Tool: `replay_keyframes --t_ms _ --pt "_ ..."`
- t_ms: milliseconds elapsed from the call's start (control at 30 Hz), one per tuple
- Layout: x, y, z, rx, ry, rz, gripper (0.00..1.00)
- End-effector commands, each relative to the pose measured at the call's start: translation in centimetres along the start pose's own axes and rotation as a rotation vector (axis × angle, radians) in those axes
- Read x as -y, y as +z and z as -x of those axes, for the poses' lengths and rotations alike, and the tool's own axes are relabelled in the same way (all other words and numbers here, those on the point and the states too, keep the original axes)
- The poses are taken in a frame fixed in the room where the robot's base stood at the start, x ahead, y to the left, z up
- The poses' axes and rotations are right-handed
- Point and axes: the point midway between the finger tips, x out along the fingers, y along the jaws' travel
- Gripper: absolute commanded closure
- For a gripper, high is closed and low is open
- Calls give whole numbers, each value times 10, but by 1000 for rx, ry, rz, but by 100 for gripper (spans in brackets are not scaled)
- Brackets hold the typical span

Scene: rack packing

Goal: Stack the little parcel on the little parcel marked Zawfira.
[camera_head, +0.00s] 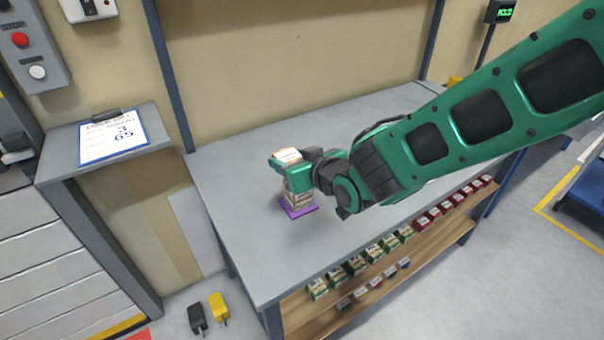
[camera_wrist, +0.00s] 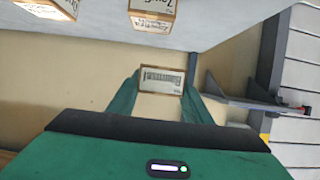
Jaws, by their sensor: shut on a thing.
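My gripper (camera_head: 288,166) is shut on a small cream parcel (camera_head: 287,156) with a pale, printed top. In the wrist view this held parcel (camera_wrist: 161,80) sits between the two green fingers. In the head view it appears above another small parcel (camera_head: 298,201) that stands on a purple pad (camera_head: 300,211) on the table. Whether the two touch is unclear. The wrist view, which looks upside down, shows a parcel marked Zawfira (camera_wrist: 152,20) on the table at the top edge. A second parcel (camera_wrist: 48,9) is cut off at the top left.
The grey table (camera_head: 240,240) is bare around the purple pad. A wooden shelf (camera_head: 390,290) below its front edge holds rows of small green, red and other boxes. A side ledge with a clipboard (camera_head: 112,138) stands at the left. A wall closes the back.

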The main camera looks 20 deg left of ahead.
Motion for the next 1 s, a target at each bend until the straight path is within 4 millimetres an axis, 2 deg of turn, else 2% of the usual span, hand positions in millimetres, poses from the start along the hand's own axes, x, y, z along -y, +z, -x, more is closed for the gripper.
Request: replay_keyframes --t_ms 100,233,600,967,1000 --pt "-16 9 -5 0 0 0 78" --pt "-23 13 -7 0 -1 1 78" --pt "-23 49 -22 1 -3 1 78" --pt "-24 51 -23 -1 -2 1 78" --pt "-24 52 -23 -1 -2 1 53"
